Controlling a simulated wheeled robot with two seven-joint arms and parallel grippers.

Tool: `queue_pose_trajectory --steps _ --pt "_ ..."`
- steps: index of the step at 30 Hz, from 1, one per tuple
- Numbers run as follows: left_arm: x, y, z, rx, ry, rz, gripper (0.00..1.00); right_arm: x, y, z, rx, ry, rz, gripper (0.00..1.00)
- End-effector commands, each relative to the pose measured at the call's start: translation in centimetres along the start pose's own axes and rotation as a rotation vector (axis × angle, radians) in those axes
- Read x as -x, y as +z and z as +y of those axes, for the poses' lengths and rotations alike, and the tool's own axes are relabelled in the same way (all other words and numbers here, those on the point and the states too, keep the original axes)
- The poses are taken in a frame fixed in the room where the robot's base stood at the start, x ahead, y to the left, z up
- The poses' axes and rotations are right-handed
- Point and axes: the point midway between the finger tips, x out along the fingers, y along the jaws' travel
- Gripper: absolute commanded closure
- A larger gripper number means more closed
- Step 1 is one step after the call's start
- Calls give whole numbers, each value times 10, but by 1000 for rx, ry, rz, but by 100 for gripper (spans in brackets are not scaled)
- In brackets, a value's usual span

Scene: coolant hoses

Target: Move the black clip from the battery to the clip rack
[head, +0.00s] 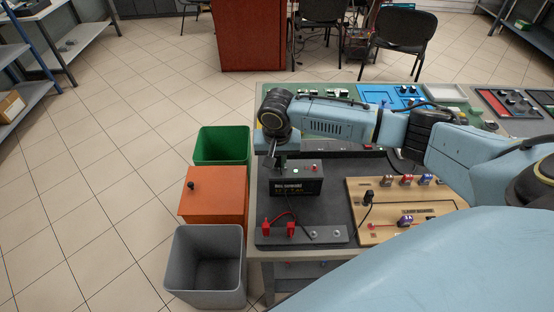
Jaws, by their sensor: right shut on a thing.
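The battery (298,187) is a dark box with lettering on its front, standing on the dark mat of the table. Its top carries a red terminal (314,169) on the right. My right gripper (279,163) points down at the left part of the battery's top and is shut on the black clip, which is small, dark and mostly hidden by the jaws. I cannot tell whether the clip touches the battery. The clip rack (328,236) is a grey bar in front of the battery, with two red clips (291,230) at its left and round posts at its right. My left gripper is not in view.
A wooden board (368,238) with switches and wires lies right of the battery. A green bin (222,144), an orange box (214,196) with a black knob and a grey bin (207,260) stand left of the table. Cables run between battery and rack.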

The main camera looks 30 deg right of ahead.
Motion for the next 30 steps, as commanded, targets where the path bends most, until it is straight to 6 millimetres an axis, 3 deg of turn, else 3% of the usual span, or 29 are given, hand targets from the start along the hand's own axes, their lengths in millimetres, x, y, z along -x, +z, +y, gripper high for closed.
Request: queue_pose_trajectory --steps 5,15,21,30 --pt "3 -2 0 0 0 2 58 21 -4 0 -1 -3 3 100" --pt "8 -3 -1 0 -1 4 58 85 -11 0 -1 -2 2 100" --pt "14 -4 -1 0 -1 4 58 102 -13 0 -1 -1 -1 100" --pt "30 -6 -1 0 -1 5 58 112 -14 0 0 -1 -1 100"
